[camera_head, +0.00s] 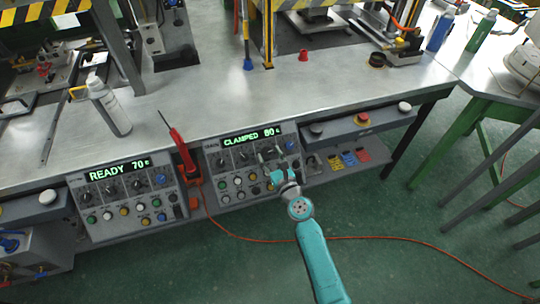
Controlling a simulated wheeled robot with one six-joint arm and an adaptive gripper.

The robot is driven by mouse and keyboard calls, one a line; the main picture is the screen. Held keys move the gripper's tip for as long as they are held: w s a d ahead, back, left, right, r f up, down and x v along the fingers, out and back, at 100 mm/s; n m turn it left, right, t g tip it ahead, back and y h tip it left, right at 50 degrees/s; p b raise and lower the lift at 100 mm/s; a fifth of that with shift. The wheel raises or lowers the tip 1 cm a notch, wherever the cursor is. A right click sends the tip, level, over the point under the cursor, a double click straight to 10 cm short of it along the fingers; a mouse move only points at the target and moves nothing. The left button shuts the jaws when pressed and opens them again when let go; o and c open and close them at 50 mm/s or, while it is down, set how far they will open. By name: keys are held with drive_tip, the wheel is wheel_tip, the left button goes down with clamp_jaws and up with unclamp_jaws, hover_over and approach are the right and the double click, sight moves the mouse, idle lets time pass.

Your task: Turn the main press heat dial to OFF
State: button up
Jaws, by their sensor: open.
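The right control panel (212,170) has a green display (252,137) reading "CLAMPED 80" and a row of black dials under it, with several coloured buttons below. The left control panel (75,207) has a display (118,168) reading "READY 70" and a similar dial row. The dial labels are too small to read, so I cannot tell which dial is the heat dial. My gripper (273,155) is open and empty in front of the right part of the right panel's dial row. Its fingers partly hide that area; whether they touch a dial is unclear.
A red tool (178,143) with a dark tip stands between the panels, and an orange cable (345,239) runs over the green floor. A red button (362,118) is right of the right panel.

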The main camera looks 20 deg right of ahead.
drive_tip(key=shift+w, duration=0.2)
clamp_jaws()
drive_tip(key=shift+d+n, duration=0.1)
drive_tip(key=shift+n, duration=0.2)
